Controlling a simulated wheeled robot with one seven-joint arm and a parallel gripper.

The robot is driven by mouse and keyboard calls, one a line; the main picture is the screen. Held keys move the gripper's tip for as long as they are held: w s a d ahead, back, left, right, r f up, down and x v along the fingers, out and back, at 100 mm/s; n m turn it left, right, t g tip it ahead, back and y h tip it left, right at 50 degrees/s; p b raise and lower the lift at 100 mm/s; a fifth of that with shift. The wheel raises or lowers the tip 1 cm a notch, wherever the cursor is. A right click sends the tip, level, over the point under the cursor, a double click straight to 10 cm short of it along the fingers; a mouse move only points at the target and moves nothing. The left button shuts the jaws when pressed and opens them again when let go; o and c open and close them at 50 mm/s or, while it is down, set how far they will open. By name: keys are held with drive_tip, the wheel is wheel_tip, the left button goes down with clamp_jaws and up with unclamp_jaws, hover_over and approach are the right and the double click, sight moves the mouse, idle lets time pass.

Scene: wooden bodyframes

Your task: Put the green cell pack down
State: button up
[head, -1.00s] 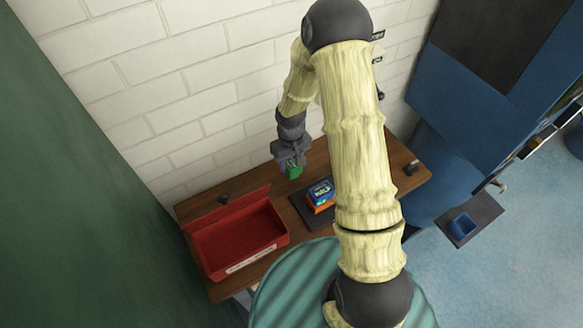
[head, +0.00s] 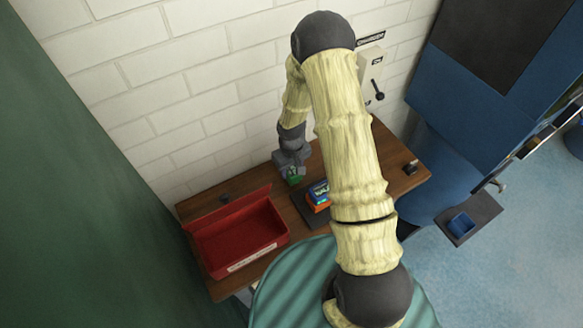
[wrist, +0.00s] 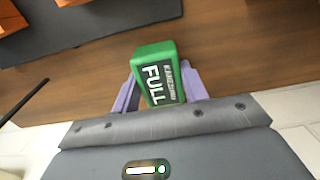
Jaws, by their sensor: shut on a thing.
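The green cell pack (head: 296,181) is held in my gripper (head: 293,175), low over the back of the wooden table (head: 402,184). In the wrist view the pack (wrist: 155,65) is a green block with a dark label reading "FULL". The two purple fingers of my gripper (wrist: 160,88) are shut on its sides. Wooden tabletop (wrist: 230,50) shows beyond the pack. I cannot tell whether the pack's underside touches the table.
A red open box (head: 240,240) stands at the table's left. A dark mat (head: 306,211) with a blue and orange pack (head: 318,194) lies right of my gripper. A small dark object (head: 410,168) sits at the right end. The white brick wall (head: 180,90) is close behind.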

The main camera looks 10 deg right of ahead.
sight(292, 169)
drive_tip(key=o, duration=1.1)
wheel_tip(292, 169, up, 12)
drive_tip(key=b, duration=0.3)
drive_tip(key=shift+r, duration=0.1)
drive_tip(key=s+d+r+m+t, duration=0.1)
drive_tip(key=s+r, duration=0.2)
drive_tip(key=s, duration=0.2)
drive_tip(key=s+d+r+m, duration=0.1)
drive_tip(key=s+r, duration=0.2)
drive_tip(key=s, duration=0.2)
drive_tip(key=s+d+r+m+t, duration=0.1)
drive_tip(key=s+r, duration=0.3)
drive_tip(key=s, duration=0.1)
drive_tip(key=shift+d+m+t, duration=0.3)
